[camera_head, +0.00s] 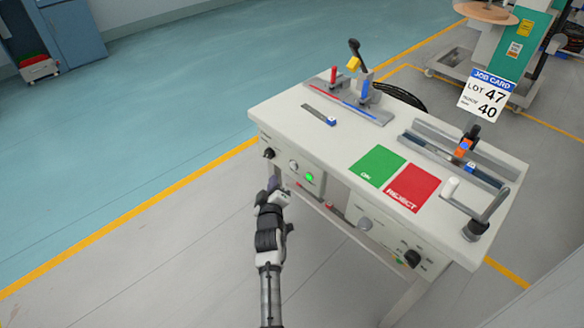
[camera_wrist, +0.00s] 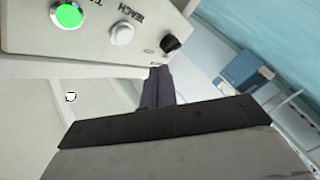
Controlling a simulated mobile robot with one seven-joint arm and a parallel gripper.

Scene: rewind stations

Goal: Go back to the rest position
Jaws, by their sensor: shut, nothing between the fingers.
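My gripper (camera_head: 273,184) is in front of the left part of the workstation's front panel, just below the tabletop's front edge in the head view. In the wrist view my gripper's dark fingers (camera_wrist: 157,88) are together with nothing between them. I cannot tell whether the fingertips touch the panel. The green light (camera_head: 309,176) also shows in the head view, right of my gripper.
The white workstation table (camera_head: 285,117) carries a green pad (camera_head: 377,165), a red REJECT pad (camera_head: 412,188), a job card (camera_head: 486,95), and a crank (camera_head: 487,212) at its right end. Knobs stick out of the front panel. The floor (camera_head: 130,240) left of the table is clear.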

